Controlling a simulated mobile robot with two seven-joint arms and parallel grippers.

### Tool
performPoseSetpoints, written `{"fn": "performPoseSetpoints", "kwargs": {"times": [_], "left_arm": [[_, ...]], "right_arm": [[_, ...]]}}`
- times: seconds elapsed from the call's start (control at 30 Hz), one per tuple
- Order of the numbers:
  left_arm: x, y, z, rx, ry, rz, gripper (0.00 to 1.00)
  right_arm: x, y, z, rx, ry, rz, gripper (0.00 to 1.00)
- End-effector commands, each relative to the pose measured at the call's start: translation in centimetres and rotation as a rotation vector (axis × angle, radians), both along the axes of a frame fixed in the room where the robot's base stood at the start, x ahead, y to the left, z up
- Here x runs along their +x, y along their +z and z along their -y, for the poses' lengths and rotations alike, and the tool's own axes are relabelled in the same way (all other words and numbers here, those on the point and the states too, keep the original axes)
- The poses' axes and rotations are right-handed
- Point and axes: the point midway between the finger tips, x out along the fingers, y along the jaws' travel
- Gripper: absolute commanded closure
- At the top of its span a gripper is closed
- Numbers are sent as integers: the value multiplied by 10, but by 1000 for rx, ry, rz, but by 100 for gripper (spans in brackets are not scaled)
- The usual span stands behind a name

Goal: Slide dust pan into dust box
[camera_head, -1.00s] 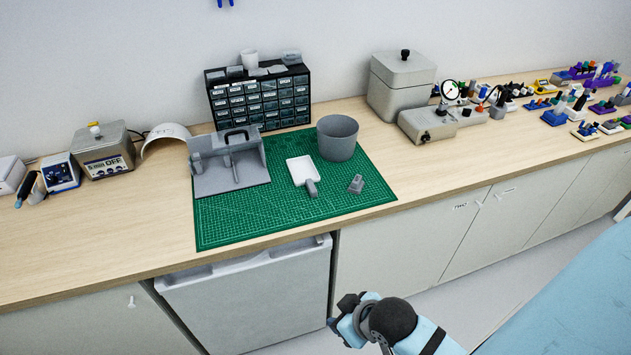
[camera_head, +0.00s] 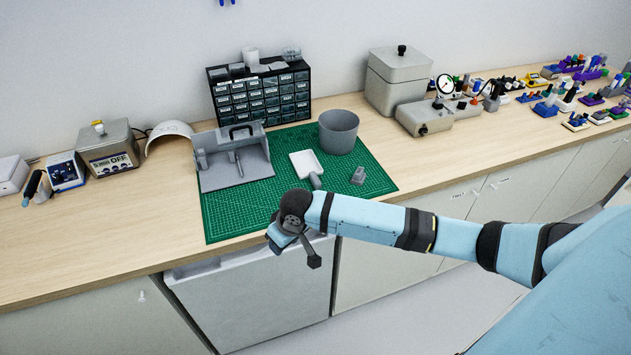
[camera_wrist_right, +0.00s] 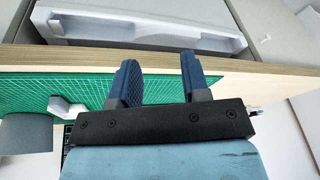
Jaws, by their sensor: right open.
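The dust pan (camera_head: 306,164), a shallow whitish scoop with a grey handle toward the front, lies on the green mat. The grey open-fronted box with a black top handle (camera_head: 254,160), which looks like the dust box, stands to its left on the mat. The pan is outside it. My right gripper (camera_head: 290,242) is at the bench's front edge, in front of the pan and apart from it. In the right wrist view its two blue fingers (camera_wrist_right: 160,80) are spread with nothing between them. My left gripper is not in view.
A round grey bin (camera_head: 338,133) stands behind the pan to the right. A small grey block (camera_head: 358,175) lies right of the pan. The green mat (camera_head: 225,215) is clear at its front left. A drawer cabinet (camera_head: 233,103) stands behind.

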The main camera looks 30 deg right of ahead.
Motion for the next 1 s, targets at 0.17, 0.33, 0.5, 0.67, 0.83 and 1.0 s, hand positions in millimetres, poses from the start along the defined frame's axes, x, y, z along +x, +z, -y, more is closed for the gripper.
{"fn": "performPoseSetpoints", "kwargs": {"times": [0.17,0.33,0.5,0.67,0.83,1.0], "left_arm": [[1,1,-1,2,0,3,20],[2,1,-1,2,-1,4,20],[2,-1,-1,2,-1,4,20],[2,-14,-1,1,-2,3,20],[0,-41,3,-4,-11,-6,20],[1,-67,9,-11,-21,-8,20]], "right_arm": [[79,21,92,-66,-202,-6,57],[123,48,166,-87,-378,4,57],[139,62,199,-87,-464,13,57],[143,52,204,-87,-474,14,57],[148,30,204,-86,-474,14,57],[154,10,206,-87,-472,14,57]]}}
